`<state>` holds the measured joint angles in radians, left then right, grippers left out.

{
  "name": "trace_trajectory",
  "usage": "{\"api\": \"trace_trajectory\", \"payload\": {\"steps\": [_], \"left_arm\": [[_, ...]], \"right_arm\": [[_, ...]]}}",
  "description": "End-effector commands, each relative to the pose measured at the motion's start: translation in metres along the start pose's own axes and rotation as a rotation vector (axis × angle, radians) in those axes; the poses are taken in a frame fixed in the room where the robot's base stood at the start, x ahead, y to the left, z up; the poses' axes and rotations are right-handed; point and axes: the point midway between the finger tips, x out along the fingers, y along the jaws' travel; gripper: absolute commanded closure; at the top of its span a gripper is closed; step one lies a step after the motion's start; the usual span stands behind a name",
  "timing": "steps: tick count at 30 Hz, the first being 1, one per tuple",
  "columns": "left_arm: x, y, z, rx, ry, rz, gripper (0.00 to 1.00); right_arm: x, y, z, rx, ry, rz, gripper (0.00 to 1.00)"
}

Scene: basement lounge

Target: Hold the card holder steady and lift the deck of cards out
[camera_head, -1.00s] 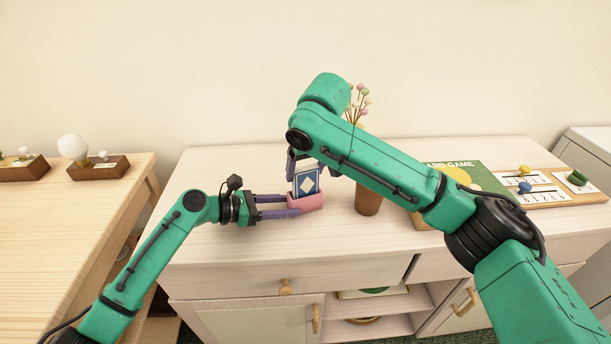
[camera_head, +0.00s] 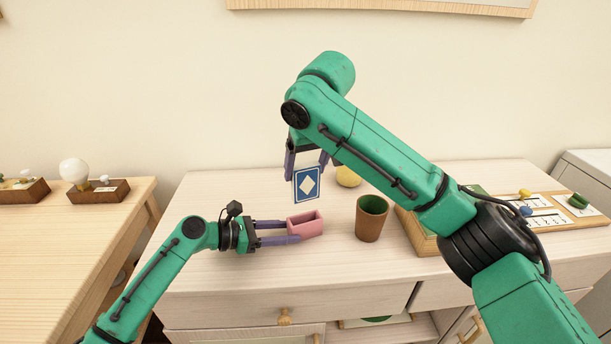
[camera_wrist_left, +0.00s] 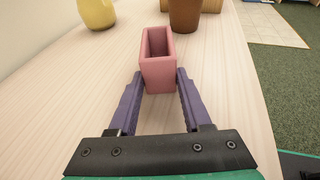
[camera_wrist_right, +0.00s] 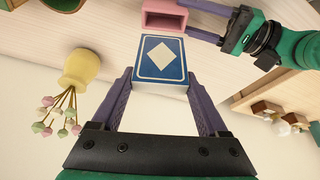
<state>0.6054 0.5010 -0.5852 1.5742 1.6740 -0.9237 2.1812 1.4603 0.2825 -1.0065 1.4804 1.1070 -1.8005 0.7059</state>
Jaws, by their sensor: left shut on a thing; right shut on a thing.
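The pink card holder (camera_head: 306,225) stands on the cabinet top, its open top facing up and empty. My left gripper (camera_head: 288,232) is shut on its sides; the left wrist view shows the holder (camera_wrist_left: 158,75) between the two purple fingers (camera_wrist_left: 160,85). The blue deck of cards (camera_head: 307,185), with a white diamond and white border, is in the air above the holder, clear of it. My right gripper (camera_head: 307,163) is shut on the deck from above. In the right wrist view the deck (camera_wrist_right: 161,60) sits between the fingertips (camera_wrist_right: 161,82).
A brown cup (camera_head: 371,217) stands right of the holder. A yellow vase (camera_head: 348,176) is behind, with flowers (camera_wrist_right: 60,116) seen in the right wrist view. A wooden board with cards and pieces (camera_head: 545,215) lies at right. A light bulb on a block (camera_head: 75,172) is on the left table.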

Motion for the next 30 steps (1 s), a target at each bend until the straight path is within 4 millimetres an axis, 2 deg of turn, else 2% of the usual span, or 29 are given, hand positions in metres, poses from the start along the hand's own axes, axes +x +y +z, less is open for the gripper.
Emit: {"api": "trace_trajectory", "payload": {"steps": [8, 9, 11, 12, 20, 23, 26, 30], "left_arm": [[0.0, 0.0, 0.0, 0.0, 0.001, 0.0, 1.0], [0.0, 0.0, 0.0, 0.0, 0.001, 0.0, 0.47], [0.0, 0.0, 0.0, 0.0, 0.001, 0.0, 0.24], [0.0, 0.0, 0.0, 0.0, 0.001, 0.0, 0.16], [0.0, 0.0, 0.0, 0.0, 0.0, 0.0, 0.16], [-0.006, 0.001, -0.001, -0.001, 0.0, 0.001, 0.16], [-0.023, 0.001, -0.002, -0.001, 0.003, 0.003, 0.16], [-0.062, 0.001, -0.002, -0.001, 0.005, 0.003, 0.16]], "right_arm": [[-0.004, -0.001, -0.002, -0.001, 0.0, -0.001, 0.81], [-0.004, -0.001, -0.002, -0.001, 0.0, -0.001, 0.81], [-0.004, -0.001, -0.002, -0.001, 0.0, -0.001, 0.81], [-0.004, 0.0, -0.002, -0.001, 0.0, -0.001, 0.81], [-0.004, 0.0, -0.002, -0.001, 0.0, 0.0, 0.81], [-0.004, 0.0, -0.002, -0.001, 0.0, 0.0, 0.81], [-0.004, 0.0, -0.002, -0.001, 0.0, 0.0, 0.81], [-0.004, 0.0, -0.002, -0.001, 0.0, 0.0, 0.81]]}}
